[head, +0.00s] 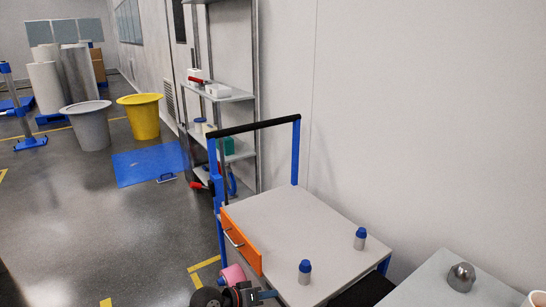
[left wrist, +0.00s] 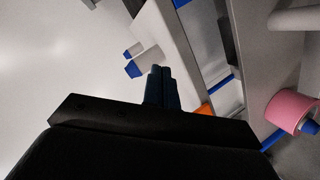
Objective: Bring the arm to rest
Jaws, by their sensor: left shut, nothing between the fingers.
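My left gripper (head: 266,295) is at the bottom edge of the head view, beside the front-left edge of the grey-topped cart (head: 280,215). Its two dark fingers (left wrist: 158,74) are together in the left wrist view, with nothing between them. Much of my left arm is outside the head view. My right gripper is not in view.
Two blue-capped bottles (head: 305,272) (head: 360,239) stand on the cart. An orange drawer front (head: 241,241) is on its left side. A pink roll (head: 233,274) is close to my gripper. A metal dome (head: 461,277) sits on a table at right.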

